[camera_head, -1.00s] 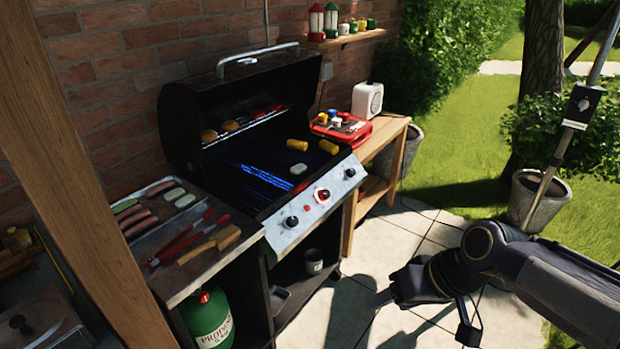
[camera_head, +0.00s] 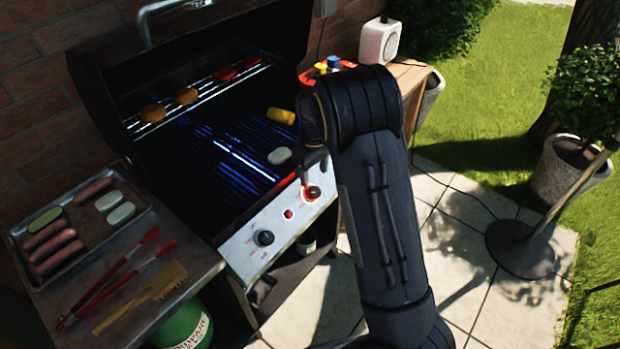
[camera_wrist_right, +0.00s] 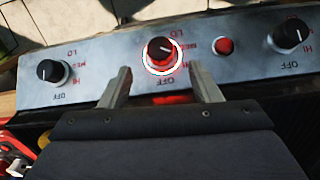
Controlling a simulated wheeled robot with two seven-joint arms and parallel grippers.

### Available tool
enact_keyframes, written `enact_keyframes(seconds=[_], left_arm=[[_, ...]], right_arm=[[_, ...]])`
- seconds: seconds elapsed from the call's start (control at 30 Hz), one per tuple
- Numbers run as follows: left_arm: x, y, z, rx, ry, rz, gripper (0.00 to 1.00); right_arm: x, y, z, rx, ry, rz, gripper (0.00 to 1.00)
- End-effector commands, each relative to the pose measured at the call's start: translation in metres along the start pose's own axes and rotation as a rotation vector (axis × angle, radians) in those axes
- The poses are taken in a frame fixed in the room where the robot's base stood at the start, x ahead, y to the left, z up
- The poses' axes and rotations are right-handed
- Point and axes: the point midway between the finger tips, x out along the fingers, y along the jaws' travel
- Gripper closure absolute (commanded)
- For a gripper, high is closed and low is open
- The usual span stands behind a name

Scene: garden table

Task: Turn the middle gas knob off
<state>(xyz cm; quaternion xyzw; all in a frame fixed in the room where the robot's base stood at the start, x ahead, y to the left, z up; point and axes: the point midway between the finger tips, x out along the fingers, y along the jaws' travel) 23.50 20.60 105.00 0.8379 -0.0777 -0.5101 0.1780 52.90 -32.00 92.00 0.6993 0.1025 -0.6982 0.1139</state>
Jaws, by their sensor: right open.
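The middle gas knob (camera_head: 312,192) is on the grill's sloping front panel, with a red glow around it. In the right wrist view the knob (camera_wrist_right: 160,50) is dark with a lit red-and-white ring. My right gripper (camera_wrist_right: 159,82) is open and empty. Its fingers point at the panel, one on each side below the knob, and no contact shows. In the head view my right gripper (camera_head: 312,172) is just above the knob, mostly hidden by my arm. My left gripper is out of view.
A red button (camera_wrist_right: 223,45) and two outer knobs (camera_wrist_right: 53,71) flank the middle knob. The open grill (camera_head: 215,165) holds food. A side shelf (camera_head: 215,258) carries a sausage tray (camera_head: 122,238), tongs (camera_head: 118,280) and a brush (camera_head: 150,295). A green propane tank (camera_head: 185,328) stands below.

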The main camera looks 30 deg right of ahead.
Motion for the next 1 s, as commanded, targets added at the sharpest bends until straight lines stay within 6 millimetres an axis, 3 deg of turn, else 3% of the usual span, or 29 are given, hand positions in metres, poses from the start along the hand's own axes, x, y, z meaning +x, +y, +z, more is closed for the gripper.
enact_keyframes(seconds=[0.4, 0.77, 1.0], left_arm=[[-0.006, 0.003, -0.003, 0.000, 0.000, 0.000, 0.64], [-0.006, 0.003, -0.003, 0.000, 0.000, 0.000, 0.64], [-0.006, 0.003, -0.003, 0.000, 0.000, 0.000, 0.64]], right_arm=[[0.061, 0.000, 0.001, 0.003, -0.002, -0.002, 0.43], [0.069, 0.000, 0.001, 0.002, 0.000, -0.001, 0.43], [0.069, 0.000, 0.001, 0.003, 0.000, -0.002, 0.72]])
